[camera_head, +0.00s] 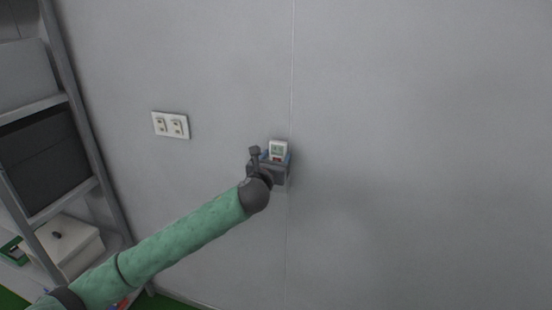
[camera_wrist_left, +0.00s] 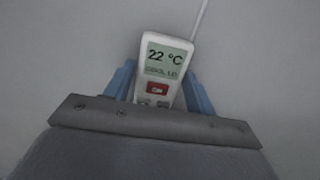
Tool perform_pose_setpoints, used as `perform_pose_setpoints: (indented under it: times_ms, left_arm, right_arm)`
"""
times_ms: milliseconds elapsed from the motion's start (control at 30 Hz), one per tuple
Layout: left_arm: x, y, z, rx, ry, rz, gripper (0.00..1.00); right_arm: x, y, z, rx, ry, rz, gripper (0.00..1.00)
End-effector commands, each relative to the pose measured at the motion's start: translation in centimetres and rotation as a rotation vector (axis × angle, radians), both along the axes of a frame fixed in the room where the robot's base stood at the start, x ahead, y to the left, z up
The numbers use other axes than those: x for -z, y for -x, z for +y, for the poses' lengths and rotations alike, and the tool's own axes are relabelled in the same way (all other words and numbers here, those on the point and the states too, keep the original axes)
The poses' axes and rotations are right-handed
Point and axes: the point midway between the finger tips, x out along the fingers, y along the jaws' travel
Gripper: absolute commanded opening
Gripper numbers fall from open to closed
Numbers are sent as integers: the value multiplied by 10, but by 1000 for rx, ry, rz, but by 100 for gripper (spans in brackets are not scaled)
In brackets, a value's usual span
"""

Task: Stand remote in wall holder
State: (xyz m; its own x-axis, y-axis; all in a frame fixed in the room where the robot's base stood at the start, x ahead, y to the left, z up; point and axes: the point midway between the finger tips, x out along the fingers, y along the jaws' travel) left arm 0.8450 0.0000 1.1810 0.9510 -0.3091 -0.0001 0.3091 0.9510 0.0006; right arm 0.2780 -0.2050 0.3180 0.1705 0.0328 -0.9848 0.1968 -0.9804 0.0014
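The remote (camera_head: 278,149) is white with a small display and shows against the wall, just above my left gripper. In the left wrist view the remote (camera_wrist_left: 164,62) stands up, leaning slightly right, with "22 °C" on its display and a red button below. My left gripper (camera_head: 275,160) has blue fingers. In the left wrist view the left gripper's fingers (camera_wrist_left: 160,92) flank the lower part of the remote and appear closed on it. The remote's lower end is hidden behind the grey gripper body. I cannot make out the wall holder. My right gripper is not in view.
A white double wall outlet (camera_head: 171,125) is left of the gripper. A metal shelf rack (camera_head: 88,150) with a dark box (camera_head: 45,160) and a white box (camera_head: 68,243) stands at the left. The wall (camera_head: 430,150) to the right is bare, with a thin vertical seam.

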Motion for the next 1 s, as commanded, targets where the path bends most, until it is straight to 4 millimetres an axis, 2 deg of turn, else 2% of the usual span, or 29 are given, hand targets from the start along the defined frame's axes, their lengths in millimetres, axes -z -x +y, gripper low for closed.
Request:
perform_pose_setpoints:
  times_ms: [33, 100, 367, 500, 600, 1000]
  left_arm:
    - [0, 0, 0, 0, 0, 0, 66]
    - [0, 0, 0, 0, 0, 0, 74]
    - [0, 0, 0, 0, 0, 0, 74]
    - [2, 7, 3, 0, -1, 0, 74]
    - [3, 19, 7, 0, -1, 0, 74]
    - [2, 67, 22, 0, 0, 0, 74]
  right_arm:
    - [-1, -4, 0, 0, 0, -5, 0]
    - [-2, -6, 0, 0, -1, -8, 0]
    - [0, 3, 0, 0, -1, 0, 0]
    - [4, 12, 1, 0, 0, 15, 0]
    - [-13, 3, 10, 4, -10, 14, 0]
    - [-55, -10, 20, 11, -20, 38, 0]
